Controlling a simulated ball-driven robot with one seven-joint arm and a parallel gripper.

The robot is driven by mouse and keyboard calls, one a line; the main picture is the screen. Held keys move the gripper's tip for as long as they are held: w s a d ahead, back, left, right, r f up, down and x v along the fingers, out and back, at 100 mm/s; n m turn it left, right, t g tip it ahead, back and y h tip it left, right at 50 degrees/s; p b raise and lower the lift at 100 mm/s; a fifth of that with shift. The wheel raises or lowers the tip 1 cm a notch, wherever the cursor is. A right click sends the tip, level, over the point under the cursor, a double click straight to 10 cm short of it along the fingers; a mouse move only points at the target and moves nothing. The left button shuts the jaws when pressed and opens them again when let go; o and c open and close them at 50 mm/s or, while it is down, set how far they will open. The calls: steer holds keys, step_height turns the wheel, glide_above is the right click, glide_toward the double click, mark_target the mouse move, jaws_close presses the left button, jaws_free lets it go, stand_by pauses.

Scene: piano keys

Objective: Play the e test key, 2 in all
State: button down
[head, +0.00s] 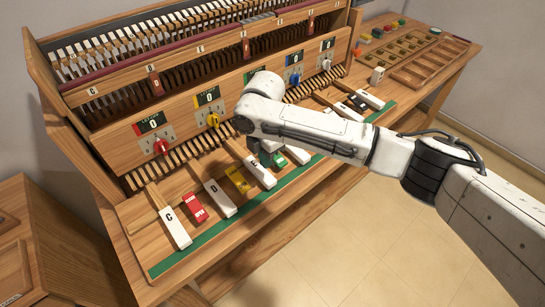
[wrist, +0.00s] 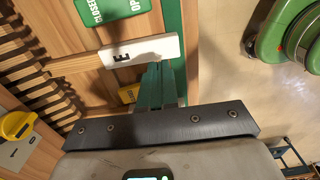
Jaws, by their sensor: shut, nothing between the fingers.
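The white E key (wrist: 135,52), marked with a black E, lies across the upper middle of the wrist view. In the head view the E key (head: 262,175) shows between the yellow and green blocks, partly hidden by my gripper. My gripper (wrist: 160,68) is shut and empty, with its fingertips pointing down at the front end of the E key. In the head view my gripper (head: 266,160) is a small dark shape under the wrist. I cannot tell whether the tips touch the key.
The white D key (head: 220,198) and the yellow block (head: 238,180) are left of the E key; the green block (head: 297,154) is right. A green strip (head: 212,240) runs along the front edge. Coloured dials (head: 213,119) stand on the panel behind. Open floor lies in front.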

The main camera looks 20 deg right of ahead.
step_height(320, 180, up, 10)
steer(key=b, duration=0.1)
steer(key=shift+f, duration=0.25)
steer(key=shift+a, duration=0.15)
stand_by(0.6)
steer(key=s+a+f+m+t+y, duration=0.2)
steer(key=s+a+f+m+y, duration=0.3)
steer(key=s+a+f+m, duration=0.5)
steer(key=s+d+f+m+h, duration=0.1)
steer(key=s+d+f+m, duration=0.2)
steer(key=s+d, duration=0.3)
steer(key=s+d+f+m+h, duration=0.2)
steer(key=s+d+f+m, duration=0.2)
steer(key=s, duration=0.9)
steer(key=s+d+f+m+g+h, duration=0.1)
steer(key=s+d+f+m+h, duration=0.1)
steer(key=s+d+m, duration=0.3)
steer(key=s+d+f, duration=0.1)
steer(key=s+d, duration=0.3)
steer(key=d, duration=0.1)
steer(key=shift+s+d+f, duration=0.2)
steer(key=shift+d+f, duration=0.05)
steer(key=shift+f, duration=0.1)
